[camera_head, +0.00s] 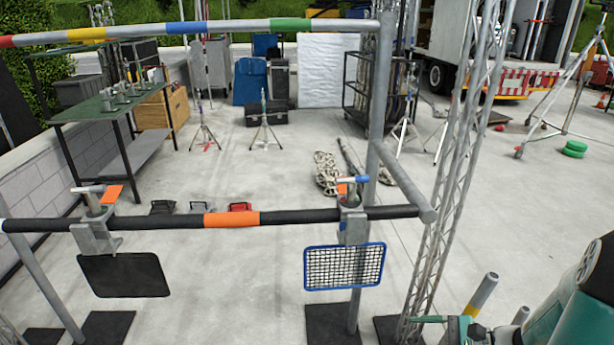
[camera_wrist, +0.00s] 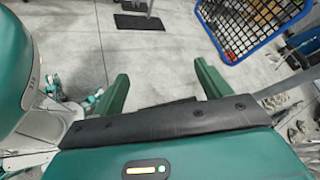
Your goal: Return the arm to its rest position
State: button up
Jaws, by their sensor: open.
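My gripper (camera_wrist: 161,70) shows in the wrist view with its two green fingers spread apart. The space between the fingers is empty, with only concrete floor beyond. A blue-framed black mesh panel (camera_wrist: 284,36) is at the upper right of that view, beyond the right finger and apart from it. In the head view, a green and grey part of my arm (camera_head: 572,312) is at the lower right. The fingers cannot be made out clearly there.
A black crossbar (camera_head: 160,221) holds a clamped black panel (camera_head: 123,275) and the blue-framed mesh panel (camera_head: 344,268). A lattice truss (camera_head: 447,190) rises between them and my arm. A workbench (camera_head: 110,110) stands at left. Open concrete floor lies behind the crossbar.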

jog(key=s+a+r+n+h, duration=0.4)
jog(key=a+r+n+h, duration=0.1)
jog(key=r+n, duration=0.3)
jog(key=s+a+r+n+h, duration=0.5)
jog(key=r+n, duration=0.3)
jog(key=r, duration=0.2)
jog(key=shift+a+r+n+h, duration=0.3)
jog(key=shift+a+h, duration=0.35)
jog(key=shift+h, duration=0.25)
